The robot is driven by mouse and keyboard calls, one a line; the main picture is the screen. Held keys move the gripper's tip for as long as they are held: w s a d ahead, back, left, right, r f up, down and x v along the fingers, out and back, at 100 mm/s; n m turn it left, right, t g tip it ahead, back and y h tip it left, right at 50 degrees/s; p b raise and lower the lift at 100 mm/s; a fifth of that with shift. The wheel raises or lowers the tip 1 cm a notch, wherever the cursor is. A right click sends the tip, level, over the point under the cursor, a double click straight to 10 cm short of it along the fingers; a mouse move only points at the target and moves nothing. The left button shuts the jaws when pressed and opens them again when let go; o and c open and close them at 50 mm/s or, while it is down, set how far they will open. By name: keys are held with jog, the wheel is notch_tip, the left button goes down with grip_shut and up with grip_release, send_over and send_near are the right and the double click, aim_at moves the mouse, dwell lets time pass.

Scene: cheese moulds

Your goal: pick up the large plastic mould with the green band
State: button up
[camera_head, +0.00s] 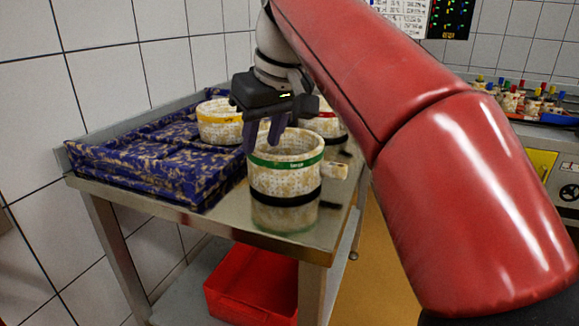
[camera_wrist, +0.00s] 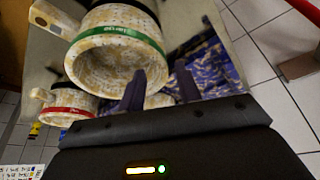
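I cannot tell how far the inner finger reaches into the mould. Nothing is held.
A yellow-banded mould (camera_head: 219,132) and a red-banded mould (camera_head: 328,130) stand close behind. A blue mottled block or tray (camera_head: 125,178) fills the table's left side. The metal table (camera_head: 225,220) ends just right of the mould. A red bin (camera_head: 245,300) sits below.

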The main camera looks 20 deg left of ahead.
aim_at(256, 151)
jog(key=x, duration=0.4)
jog(key=b+x, duration=0.1)
jog(key=x, duration=0.1)
jog(key=shift+s+a+r, duration=0.1)
jog(key=shift+s+a, duration=0.05)
jog(key=shift+a, duration=0.1)
grip_shut()
